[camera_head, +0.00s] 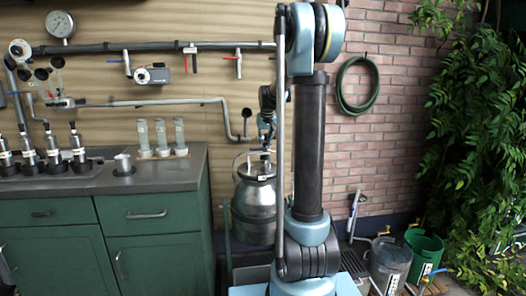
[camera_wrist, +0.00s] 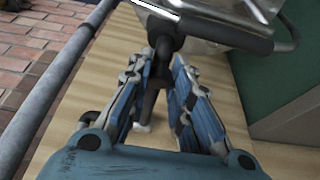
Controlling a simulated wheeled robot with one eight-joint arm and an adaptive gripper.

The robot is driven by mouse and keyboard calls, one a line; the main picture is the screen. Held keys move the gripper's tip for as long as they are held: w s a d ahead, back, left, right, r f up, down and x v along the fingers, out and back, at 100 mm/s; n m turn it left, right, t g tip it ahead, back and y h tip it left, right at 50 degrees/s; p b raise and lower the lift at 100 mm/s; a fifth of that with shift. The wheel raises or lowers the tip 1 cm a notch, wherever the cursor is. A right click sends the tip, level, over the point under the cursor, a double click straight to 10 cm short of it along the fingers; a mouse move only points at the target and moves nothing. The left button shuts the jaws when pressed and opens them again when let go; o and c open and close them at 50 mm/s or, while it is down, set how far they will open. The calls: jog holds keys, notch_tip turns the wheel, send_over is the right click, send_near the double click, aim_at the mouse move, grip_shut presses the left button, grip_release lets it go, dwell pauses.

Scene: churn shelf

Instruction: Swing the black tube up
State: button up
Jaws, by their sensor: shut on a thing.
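The black tube (camera_wrist: 153,90) shows in the wrist view between my two blue-grey fingers. It runs up towards a metal vessel (camera_wrist: 228,22) at the top of that view. My gripper (camera_wrist: 164,58) has a finger on each side of the tube and is shut on it. In the head view my gripper (camera_head: 267,118) is small and partly hidden by my arm. It is above the lidded metal can (camera_head: 254,205), in front of the wooden wall. The tube cannot be told clearly there.
A grey pipe (camera_wrist: 62,88) runs along the left of the wrist view. A green cabinet (camera_head: 158,235) with cups and glass tubes stands left of the can. Wall pipes (camera_head: 150,47) with valves cross behind. Buckets (camera_head: 390,262) stand on the floor at right.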

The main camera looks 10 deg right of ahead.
jog(key=shift+w+a+r, duration=0.1)
jog(key=shift+w+r, duration=0.05)
jog(key=shift+r, duration=0.65)
jog(key=shift+w+r, duration=0.25)
jog(key=shift+r, duration=0.5)
jog(key=shift+w+r, duration=0.25)
jog(key=shift+r, duration=0.45)
jog(key=shift+w+r, duration=0.4)
jog(key=shift+r, duration=0.35)
jog(key=shift+w+r, duration=0.35)
jog(key=shift+r, duration=0.35)
jog(key=shift+r, duration=0.1)
